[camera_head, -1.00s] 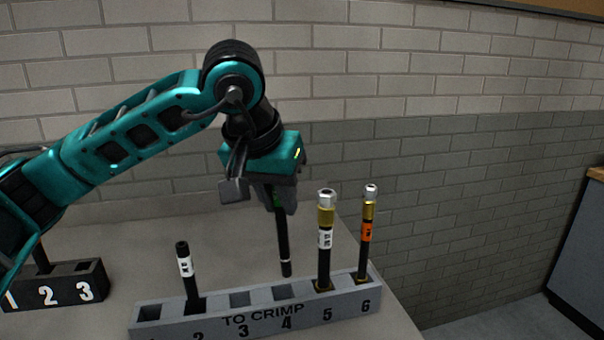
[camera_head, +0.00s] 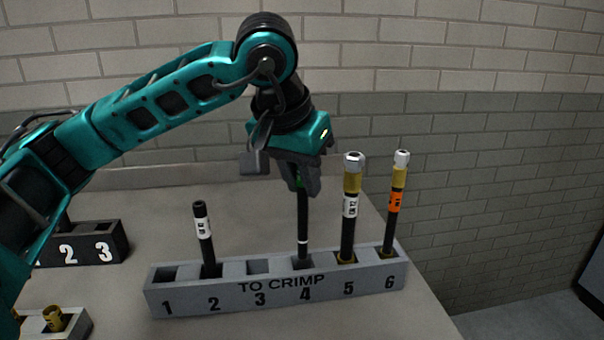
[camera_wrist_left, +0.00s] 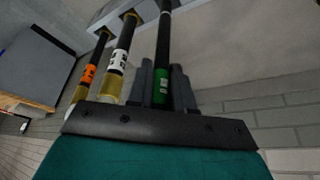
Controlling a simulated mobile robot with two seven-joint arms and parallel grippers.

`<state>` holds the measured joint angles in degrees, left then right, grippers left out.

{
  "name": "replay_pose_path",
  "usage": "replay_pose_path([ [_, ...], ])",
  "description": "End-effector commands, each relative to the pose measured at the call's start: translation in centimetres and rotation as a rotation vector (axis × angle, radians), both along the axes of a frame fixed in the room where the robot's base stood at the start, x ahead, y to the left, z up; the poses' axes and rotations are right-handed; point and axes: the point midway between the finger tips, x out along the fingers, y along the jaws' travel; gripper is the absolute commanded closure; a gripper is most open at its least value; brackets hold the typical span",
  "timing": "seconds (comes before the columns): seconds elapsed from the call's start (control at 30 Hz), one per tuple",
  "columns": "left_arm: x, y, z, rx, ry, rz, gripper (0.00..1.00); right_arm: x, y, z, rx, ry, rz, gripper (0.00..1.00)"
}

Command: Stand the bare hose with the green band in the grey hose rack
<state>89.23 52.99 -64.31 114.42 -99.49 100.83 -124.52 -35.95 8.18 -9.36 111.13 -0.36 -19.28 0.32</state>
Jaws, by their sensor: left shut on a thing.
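My left gripper (camera_head: 305,188) is shut on the upper part of a black hose (camera_head: 303,220) with a green band (camera_wrist_left: 161,102) and holds it upright. The band sits between the fingers; the hose (camera_wrist_left: 164,45) also shows in the left wrist view. Its lower end, just below a thin white ring, is at the opening of slot 4 of the grey hose rack (camera_head: 175,302), marked TO CRIMP. I cannot tell how far the tip is inside. My right gripper is not in view.
A white-labelled bare hose (camera_head: 204,240) stands in slot 2. Gold-fitted hoses stand in slot 5 (camera_head: 348,225) and slot 6 (camera_head: 392,225), close right of the held one. Slots 1 and 3 look empty. A black numbered rack (camera_head: 85,250) and a brass fitting (camera_head: 53,318) are at left.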

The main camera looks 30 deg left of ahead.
Motion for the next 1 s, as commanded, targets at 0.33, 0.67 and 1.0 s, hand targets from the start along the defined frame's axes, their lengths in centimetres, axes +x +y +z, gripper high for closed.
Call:
replay_pose_path([
  [0.33,0.0,0.0,0.1,0.0,-0.001,0.001,1.0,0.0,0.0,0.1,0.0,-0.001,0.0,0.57],
  [0.67,0.0,0.0,-1.0,0.0,-0.001,0.001,1.0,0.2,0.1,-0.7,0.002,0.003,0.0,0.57],
  [1.0,0.0,0.0,-2.2,0.0,-0.001,0.001,1.0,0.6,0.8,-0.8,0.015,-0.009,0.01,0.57],
])
